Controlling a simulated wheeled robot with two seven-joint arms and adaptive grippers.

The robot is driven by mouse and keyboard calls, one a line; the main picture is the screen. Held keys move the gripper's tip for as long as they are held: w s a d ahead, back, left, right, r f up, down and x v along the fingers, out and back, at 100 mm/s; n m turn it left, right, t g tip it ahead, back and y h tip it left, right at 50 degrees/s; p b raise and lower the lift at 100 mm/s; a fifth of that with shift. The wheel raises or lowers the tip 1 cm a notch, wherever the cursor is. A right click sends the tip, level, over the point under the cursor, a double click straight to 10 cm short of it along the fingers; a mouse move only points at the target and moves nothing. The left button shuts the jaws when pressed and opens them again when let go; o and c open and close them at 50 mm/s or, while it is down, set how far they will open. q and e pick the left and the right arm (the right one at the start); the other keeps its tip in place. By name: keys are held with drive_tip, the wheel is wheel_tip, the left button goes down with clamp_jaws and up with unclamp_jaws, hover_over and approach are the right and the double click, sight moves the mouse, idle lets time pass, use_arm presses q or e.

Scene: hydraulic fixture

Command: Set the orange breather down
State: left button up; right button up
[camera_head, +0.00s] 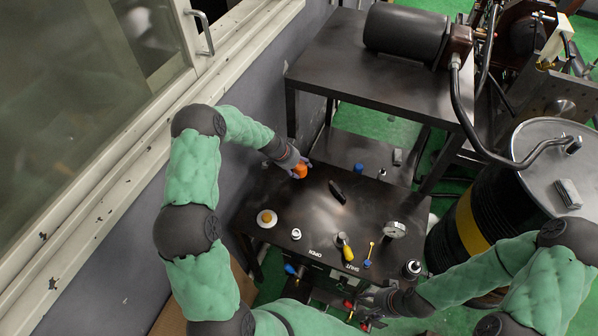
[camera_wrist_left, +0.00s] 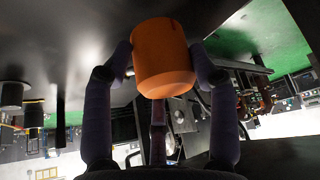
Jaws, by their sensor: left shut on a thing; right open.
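The orange breather (camera_head: 300,171) is a small orange cap, held at the back left part of the dark table (camera_head: 265,195). My left gripper (camera_head: 301,165) is shut on it. In the left wrist view the orange breather (camera_wrist_left: 163,58) sits between the fingers of my left gripper (camera_wrist_left: 163,75). I cannot tell whether its lower end touches the tabletop. My right gripper (camera_head: 362,308) is open at the table's front edge, low in the head view, partly hard to make out.
A black drum (camera_head: 490,225) stands right. Bare tabletop lies around the breather.

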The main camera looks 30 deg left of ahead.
sight(299, 172)
use_arm(q)
drive_tip(key=shift+w+a+f, duration=0.1)
drive_tip(key=shift+w+f, duration=0.05)
drive_tip(key=shift+f, duration=1.65)
drive_tip(key=shift+f+b, duration=0.1)
drive_tip(key=shift+b, duration=0.3)
drive_tip(key=o, duration=1.3)
